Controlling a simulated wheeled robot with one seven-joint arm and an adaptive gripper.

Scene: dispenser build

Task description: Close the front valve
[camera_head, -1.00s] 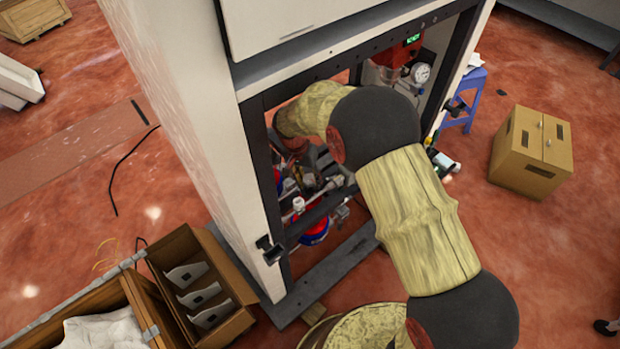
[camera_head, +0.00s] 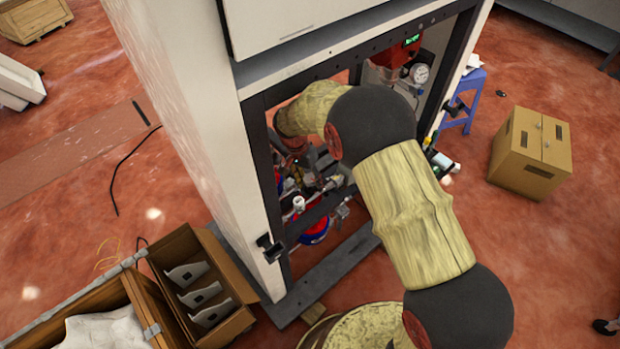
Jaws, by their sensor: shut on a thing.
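My arm reaches through the open front of the tall white cabinet (camera_head: 200,130). My gripper (camera_head: 318,182) is inside, pointing down among the pipes and fittings, and only partly shows. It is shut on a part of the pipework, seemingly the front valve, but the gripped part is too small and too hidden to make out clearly. A pale fitting (camera_head: 299,204) sits just left of and below the gripper. A red and blue round part (camera_head: 315,232) lies lower, near the bottom of the opening.
The dark cabinet frame (camera_head: 270,190) edges the opening close to my arm. A red device with a green display (camera_head: 398,52) and a gauge (camera_head: 419,73) are at upper right. A blue stool (camera_head: 464,105) and a cardboard box (camera_head: 532,150) stand right, an open box (camera_head: 240,290) lower left.

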